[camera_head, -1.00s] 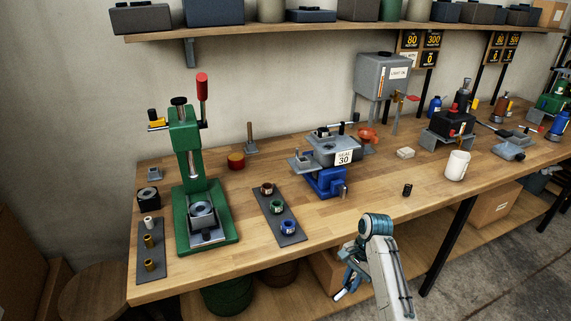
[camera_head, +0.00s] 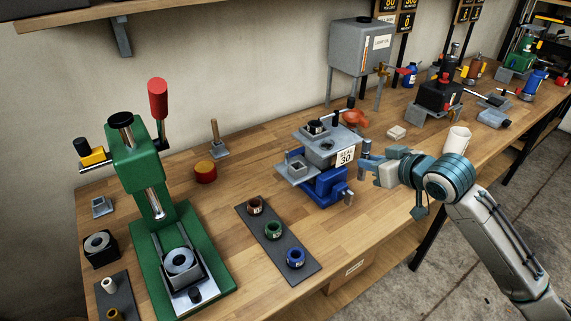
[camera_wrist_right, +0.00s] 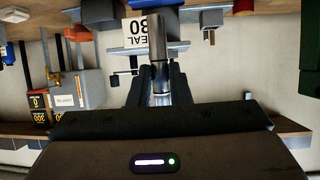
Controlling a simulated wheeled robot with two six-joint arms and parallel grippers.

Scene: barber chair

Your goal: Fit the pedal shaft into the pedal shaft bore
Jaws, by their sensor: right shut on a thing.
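My right gripper (camera_head: 370,168) is beside the right side of the grey fixture (camera_head: 318,150) on the blue vise (camera_head: 325,188). In the right wrist view the gripper (camera_wrist_right: 157,88) is shut on a bright metal shaft (camera_wrist_right: 156,45), apparently the pedal shaft. The shaft points away from the jaws, toward the fixture with the "SEAL 30" sign (camera_wrist_right: 137,30), which appears upside down there. In that view its far end overlaps the sign's edge; I cannot tell whether it touches or enters anything. The pedal shaft bore cannot be made out. My left gripper is not in view.
A green press (camera_head: 140,165) stands at the left. A dark mat (camera_head: 278,245) with several coloured rings lies in front of the vise. A white mug (camera_head: 458,140) and a small pale block (camera_head: 396,132) are to the right. A grey oil tank (camera_head: 358,60) stands behind.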

